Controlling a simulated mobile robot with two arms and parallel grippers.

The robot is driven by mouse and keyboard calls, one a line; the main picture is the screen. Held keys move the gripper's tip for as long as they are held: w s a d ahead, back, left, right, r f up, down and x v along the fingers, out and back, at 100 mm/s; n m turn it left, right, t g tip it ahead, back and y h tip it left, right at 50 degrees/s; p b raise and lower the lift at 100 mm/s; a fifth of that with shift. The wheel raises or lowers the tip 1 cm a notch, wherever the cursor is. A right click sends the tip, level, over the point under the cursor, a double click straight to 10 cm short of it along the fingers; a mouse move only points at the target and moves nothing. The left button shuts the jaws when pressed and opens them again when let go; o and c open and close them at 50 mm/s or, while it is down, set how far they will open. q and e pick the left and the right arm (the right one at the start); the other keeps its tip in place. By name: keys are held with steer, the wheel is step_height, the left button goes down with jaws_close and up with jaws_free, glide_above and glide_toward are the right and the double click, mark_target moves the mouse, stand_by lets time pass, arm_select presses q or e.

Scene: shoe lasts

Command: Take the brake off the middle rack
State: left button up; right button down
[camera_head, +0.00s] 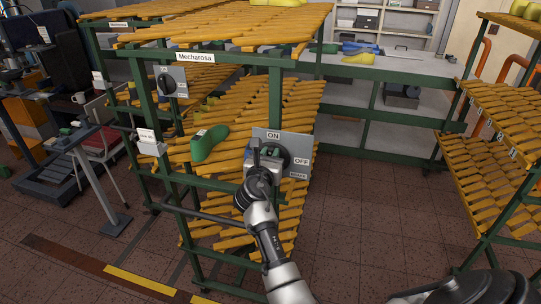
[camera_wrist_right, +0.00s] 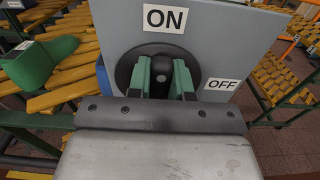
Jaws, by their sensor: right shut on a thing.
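The middle rack (camera_head: 226,57) has green posts, yellow slatted shelves and a "Mecharosa" sign. A grey brake plate (camera_head: 297,143) with ON and OFF labels is mounted on its near end; it also fills the upper part of the right wrist view (camera_wrist_right: 215,45). My right gripper (camera_head: 264,155) is at this plate. In the right wrist view its green fingers (camera_wrist_right: 162,82) are shut on the black brake handle (camera_wrist_right: 160,66), in front of a round black dial. The handle lies below the ON label, with OFF to the right. My left gripper is not in view.
A green shoe last (camera_head: 208,143) lies on the rack shelf left of the plate. A second switch plate (camera_head: 172,82) is on the left rack. Another slatted rack (camera_head: 490,160) stands at the right. The brown tiled floor between is clear.

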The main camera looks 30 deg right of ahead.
steer(key=shift+m, duration=0.3)
steer(key=m+b, duration=0.3)
steer(key=m, duration=0.2)
steer(key=s+d+f+m+b, duration=0.1)
steer(key=m+b, duration=0.2)
steer(key=m, duration=0.3)
steer(key=s+f+m+b, duration=0.1)
steer(key=m+b, duration=0.3)
steer(key=m, duration=0.2)
steer(key=shift+d+f, duration=0.25)
steer(key=shift+d, duration=0.05)
steer(key=shift+m, duration=0.3)
steer(key=c, duration=1)
jaws_free()
steer(key=shift+w, duration=0.15)
